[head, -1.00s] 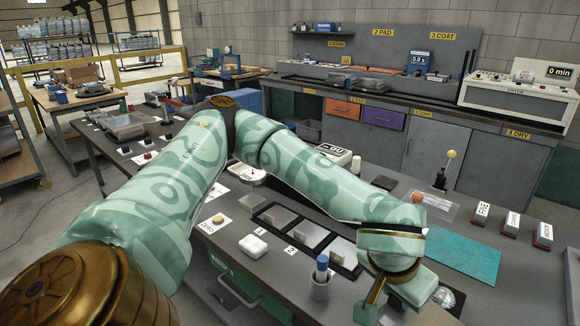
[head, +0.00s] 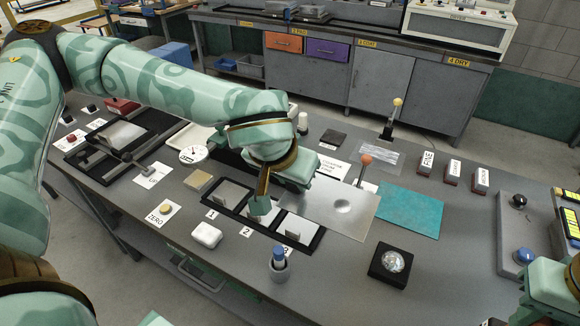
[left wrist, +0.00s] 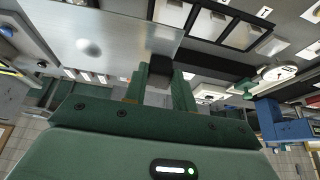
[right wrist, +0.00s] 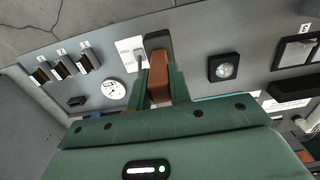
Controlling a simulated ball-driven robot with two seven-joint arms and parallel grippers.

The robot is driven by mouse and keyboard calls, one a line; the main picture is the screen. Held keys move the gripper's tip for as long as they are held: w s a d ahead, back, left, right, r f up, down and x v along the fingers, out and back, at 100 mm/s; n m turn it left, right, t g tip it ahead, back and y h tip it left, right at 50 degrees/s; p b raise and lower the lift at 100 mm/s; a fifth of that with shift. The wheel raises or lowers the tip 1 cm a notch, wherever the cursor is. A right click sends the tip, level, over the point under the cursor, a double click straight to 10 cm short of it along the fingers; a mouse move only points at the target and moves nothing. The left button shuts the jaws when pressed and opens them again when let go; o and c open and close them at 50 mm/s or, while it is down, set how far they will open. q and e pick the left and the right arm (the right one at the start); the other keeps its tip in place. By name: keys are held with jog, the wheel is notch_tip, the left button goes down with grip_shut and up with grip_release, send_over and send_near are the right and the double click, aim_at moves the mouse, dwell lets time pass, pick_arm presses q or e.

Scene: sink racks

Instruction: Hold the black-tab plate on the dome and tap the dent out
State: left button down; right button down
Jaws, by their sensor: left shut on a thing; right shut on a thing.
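A grey metal plate (head: 310,205) with a round dent (head: 343,206) is held at its left edge by my left gripper (head: 262,205). In the left wrist view a black tab (left wrist: 160,68) lies between the gripper's fingers, and the dent (left wrist: 88,46) shows on the plate. The plate is to the left of and behind the clear dome (head: 393,262) in its black base, not over it. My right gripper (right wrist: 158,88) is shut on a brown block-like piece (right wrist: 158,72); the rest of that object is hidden. The dome (right wrist: 222,68) also shows in the right wrist view.
A black tray (head: 240,212) with numbered slots lies beneath and left of the plate. A cup with a blue-capped item (head: 279,265) stands before it. A teal mat (head: 410,210), upright ball-topped tools and several labelled blocks (head: 453,172) are behind and right.

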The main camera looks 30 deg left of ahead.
aim_at(305, 203)
pick_arm(q)
jog(key=shift+m, duration=0.4)
jog(key=d+f, duration=0.2)
jog(key=f, duration=0.1)
jog(key=d+f, duration=0.1)
jog(key=shift+s+d+f, duration=0.1)
jog(key=shift+s+f, duration=0.1)
jog(key=shift+f, duration=0.1)
pick_arm(e)
jog(key=shift+w+a, duration=0.1)
jog(key=shift+a, duration=0.1)
pick_arm(q)
jog(key=w+d+f+m+h, duration=0.1)
jog(key=w+d+f+m, duration=0.2)
jog(key=w+d+f, duration=0.7)
jog(key=shift+w+d+f+g+h, duration=0.15)
jog(key=shift+w+f+g+h, duration=0.2)
jog(key=shift+f, duration=0.85)
